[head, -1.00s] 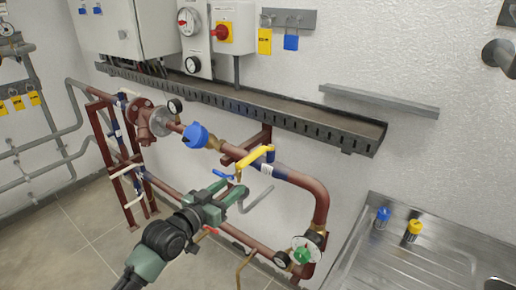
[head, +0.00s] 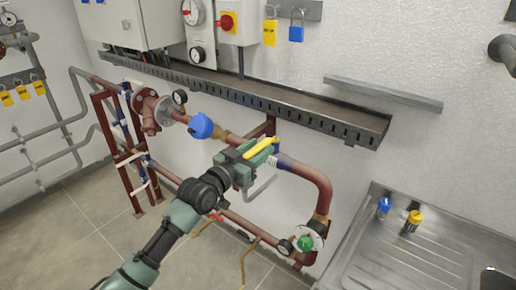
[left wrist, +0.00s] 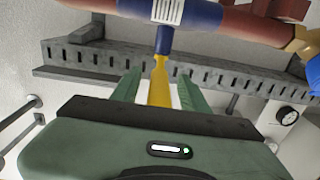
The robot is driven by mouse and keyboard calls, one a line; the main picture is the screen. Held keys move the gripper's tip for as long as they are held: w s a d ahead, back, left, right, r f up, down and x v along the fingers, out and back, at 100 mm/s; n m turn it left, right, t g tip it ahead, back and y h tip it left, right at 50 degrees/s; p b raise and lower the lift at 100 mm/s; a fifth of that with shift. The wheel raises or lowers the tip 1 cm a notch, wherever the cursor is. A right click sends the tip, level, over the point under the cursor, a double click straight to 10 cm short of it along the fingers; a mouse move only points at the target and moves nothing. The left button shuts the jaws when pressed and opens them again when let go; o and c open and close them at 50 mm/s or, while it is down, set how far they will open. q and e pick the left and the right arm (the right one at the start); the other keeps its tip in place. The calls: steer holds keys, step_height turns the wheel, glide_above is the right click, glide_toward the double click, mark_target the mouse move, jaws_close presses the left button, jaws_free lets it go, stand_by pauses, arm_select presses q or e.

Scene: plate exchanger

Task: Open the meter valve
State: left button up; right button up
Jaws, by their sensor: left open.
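A yellow valve lever (head: 263,145) sits on the upper red pipe (head: 315,180), to the right of the round blue meter (head: 200,126). My left gripper (head: 256,152) is at the lever with its jaws open. In the left wrist view, the yellow lever (left wrist: 160,88) lies between the two green fingers, with a gap visible beside it. Its blue stem (left wrist: 165,40) leads to a blue section (left wrist: 190,12) of the pipe. My gripper hides part of the valve in the head view. My right gripper is not in view.
A slotted cable tray (head: 240,97) runs along the wall behind the pipes. A steel sink (head: 400,260) stands at the right. The floor at lower left is bare.

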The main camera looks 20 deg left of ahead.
arm_select(q)
jaws_close()
stand_by(1.4)
